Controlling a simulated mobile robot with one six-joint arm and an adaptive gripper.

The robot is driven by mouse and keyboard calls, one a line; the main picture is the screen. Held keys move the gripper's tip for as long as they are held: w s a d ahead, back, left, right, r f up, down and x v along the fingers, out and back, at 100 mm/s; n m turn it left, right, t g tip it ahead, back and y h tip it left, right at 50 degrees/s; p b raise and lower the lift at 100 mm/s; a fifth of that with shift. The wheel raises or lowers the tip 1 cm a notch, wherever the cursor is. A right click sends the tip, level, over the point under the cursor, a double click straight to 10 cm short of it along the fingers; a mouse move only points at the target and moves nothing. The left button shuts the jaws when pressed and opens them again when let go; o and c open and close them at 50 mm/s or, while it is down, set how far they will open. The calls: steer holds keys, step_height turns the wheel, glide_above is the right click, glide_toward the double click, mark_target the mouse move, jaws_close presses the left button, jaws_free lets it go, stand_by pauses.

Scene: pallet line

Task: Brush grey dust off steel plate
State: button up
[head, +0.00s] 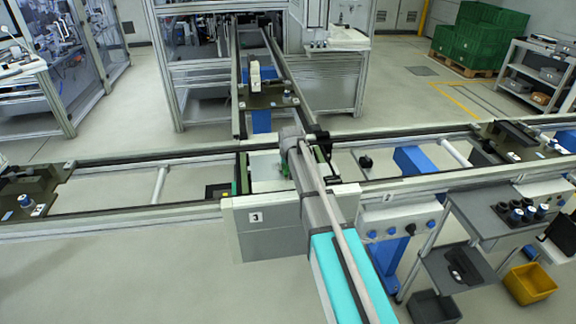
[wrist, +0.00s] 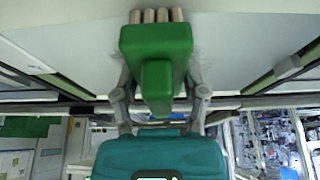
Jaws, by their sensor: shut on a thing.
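My gripper (wrist: 158,92) is shut on a green brush (wrist: 155,42), with one finger on each side of its handle. The brush has several beige bristle tufts at its far edge, over the pale steel plate (wrist: 60,45). I cannot tell whether the bristles touch it. Faint grey dust streaks (wrist: 203,54) show on the plate beside the brush head. In the head view the plate (head: 263,170) lies at the line's junction, partly hidden by my arm. Only a small green bit of the brush (head: 285,171) shows there, and the fingers are mostly hidden.
Conveyor rails (head: 130,212) run left and right of the junction, and another rail runs back. A carrier with parts (head: 262,90) stands on the rear rail. A grey shelf with dark cups (head: 490,222) and a yellow bin (head: 530,283) are at the right.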

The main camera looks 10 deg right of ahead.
mark_target(285, 170)
steer(key=shift+s, duration=1.55)
steer(key=shift+a, duration=0.8)
steer(key=shift+w, duration=0.1)
steer(key=shift+w, duration=1.75)
steer(key=shift+w, duration=0.1)
steer(key=shift+w+f, duration=0.1)
steer(key=shift+w, duration=1.55)
